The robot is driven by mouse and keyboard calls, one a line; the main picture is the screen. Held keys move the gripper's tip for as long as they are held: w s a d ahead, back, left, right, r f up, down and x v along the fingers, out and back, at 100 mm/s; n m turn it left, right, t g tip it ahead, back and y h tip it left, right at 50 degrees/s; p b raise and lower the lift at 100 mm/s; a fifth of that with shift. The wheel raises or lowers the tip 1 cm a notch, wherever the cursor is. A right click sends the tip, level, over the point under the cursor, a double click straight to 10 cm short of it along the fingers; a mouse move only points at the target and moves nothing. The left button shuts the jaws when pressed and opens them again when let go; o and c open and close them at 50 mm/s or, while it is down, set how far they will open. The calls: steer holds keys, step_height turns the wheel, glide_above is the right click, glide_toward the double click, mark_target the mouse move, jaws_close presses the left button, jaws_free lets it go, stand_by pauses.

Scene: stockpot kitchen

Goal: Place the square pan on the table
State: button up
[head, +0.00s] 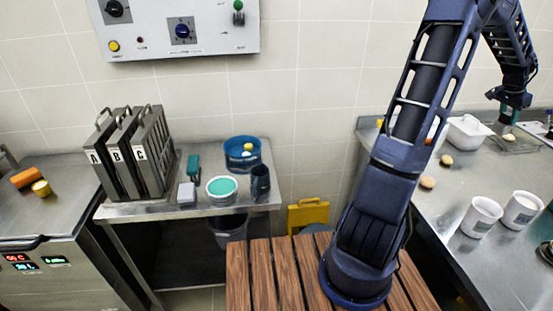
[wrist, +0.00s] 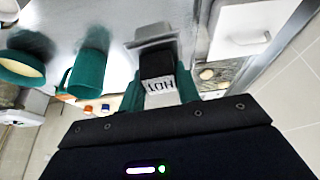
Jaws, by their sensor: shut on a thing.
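My gripper (head: 507,116) is over the far part of the right steel counter in the head view. In the wrist view its teal fingers (wrist: 161,92) are shut on a black handle (wrist: 157,65) with a white tag reading HOT. A grey metal piece (wrist: 155,36) lies beyond the handle; I cannot tell its full shape, or whether it is the square pan. A grey grate-like tray (head: 521,145) with a round tan item (head: 509,137) is close below my gripper, and shows in the wrist view (wrist: 226,72) right of the fingers.
A white square container (head: 467,132), tan round items and two white mugs (head: 480,217) stand on the right counter (head: 440,205). The left steel table (head: 232,205) holds lettered grey holders (head: 138,155), a blue bowl (head: 243,154) and a teal-topped bowl (head: 221,188). A teal mug (wrist: 85,74) shows in the wrist view.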

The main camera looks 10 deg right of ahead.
steer(key=w+a+f+n+t, duration=0.15)
steer(key=w+a+n, duration=0.35)
steer(key=w+a, duration=1.45)
steer(key=w+a+f+n+t+y, duration=0.1)
steer(key=w+a+n, duration=0.1)
steer(key=w+a, duration=0.7)
steer(key=w+a+n+t+y, duration=0.1)
steer(key=w+a+n, duration=0.3)
steer(key=a, duration=0.9)
steer(key=w+a+f+n+y, duration=0.1)
steer(key=w+a+f+n, duration=0.15)
steer(key=a, duration=1.95)
steer(key=w+a+f+n+y, duration=0.1)
steer(key=a+f+n, duration=0.25)
steer(key=a, duration=1.85)
steer(key=s+a+r, duration=0.1)
steer(key=a+r, duration=0.2)
steer(key=a, duration=1.1)
steer(key=a+r, duration=0.3)
steer(key=a, duration=1.1)
steer(key=shift+t, duration=0.35)
step_height(320, 180, down, 19)
steer(key=shift+s+d+f, duration=0.1)
